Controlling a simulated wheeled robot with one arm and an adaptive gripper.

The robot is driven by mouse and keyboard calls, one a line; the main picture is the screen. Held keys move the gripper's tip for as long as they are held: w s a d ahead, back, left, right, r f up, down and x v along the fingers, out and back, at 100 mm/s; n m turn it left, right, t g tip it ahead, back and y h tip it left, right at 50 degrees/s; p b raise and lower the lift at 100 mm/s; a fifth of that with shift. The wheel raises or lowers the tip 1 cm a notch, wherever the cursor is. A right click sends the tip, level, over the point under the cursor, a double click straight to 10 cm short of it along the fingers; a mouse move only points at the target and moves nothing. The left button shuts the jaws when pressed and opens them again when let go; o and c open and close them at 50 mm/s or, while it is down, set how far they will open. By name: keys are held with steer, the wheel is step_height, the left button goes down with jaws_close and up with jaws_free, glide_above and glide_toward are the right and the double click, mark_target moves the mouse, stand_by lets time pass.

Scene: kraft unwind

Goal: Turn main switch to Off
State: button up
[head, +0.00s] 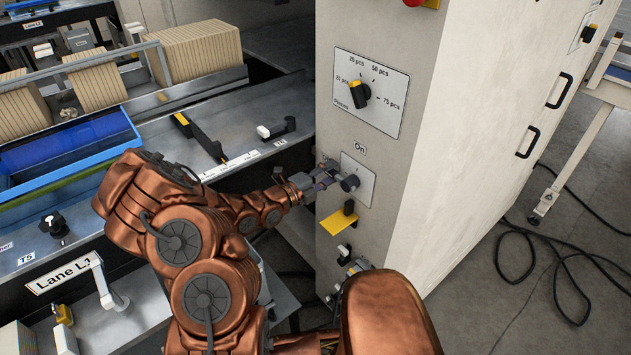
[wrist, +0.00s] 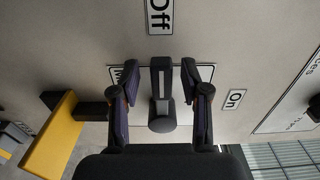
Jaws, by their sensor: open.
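The main switch (wrist: 161,95) is a dark grey knob with a long bar on a pale plate, set in the cabinet front. In the wrist view its bar runs up and down the picture, its upper end towards the Off label (wrist: 160,17). The On label (wrist: 235,99) is to the right of the plate. My gripper (wrist: 160,88) is open, one finger on each side of the switch, with a gap on both sides. In the head view my gripper (head: 326,174) is at the switch (head: 350,183), below the On label (head: 359,148); the Off label is not visible there.
Above is a yellow-and-black selector (head: 358,94) on a pieces dial. Below is a yellow bracket (head: 339,222) with a dark part, also at left in the wrist view (wrist: 50,135). The lane bench (head: 190,120) stands left of the cabinet. Cables (head: 560,260) lie on the right floor.

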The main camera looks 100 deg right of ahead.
steer(key=v, duration=1.1)
steer(key=shift+w, duration=0.3)
steer(key=shift+a, duration=0.2)
stand_by(0.4)
steer(key=w+a+r+m+t+y, duration=0.1)
steer(key=w+a+r+m+y, duration=0.1)
steer(key=w+a+r+m, duration=0.45)
steer(key=w+a+r+m+t+y, duration=0.25)
steer(key=w+a+m, duration=0.55)
steer(key=m, duration=0.4)
steer(key=w+a+m+t+y, duration=0.1)
steer(key=w+a+m+t, duration=0.15)
steer(key=w+a, duration=0.45)
steer(key=w+a+m+t+y, duration=0.1)
steer(key=w+a+m+t, duration=0.15)
steer(key=a, duration=0.75)
steer(key=w+a+t+y, duration=0.1)
steer(key=a+t, duration=0.1)
steer(key=a, duration=0.6)
steer(key=w+a+r+m+t+y, duration=0.1)
steer(key=a+t+y, duration=0.1)
steer(key=a, duration=0.7)
steer(key=shift+a+t, duration=0.2)
steer(key=shift+t, duration=0.15)
steer(key=shift+w+d+r+m, duration=0.1)
steer(key=shift+m, duration=0.15)
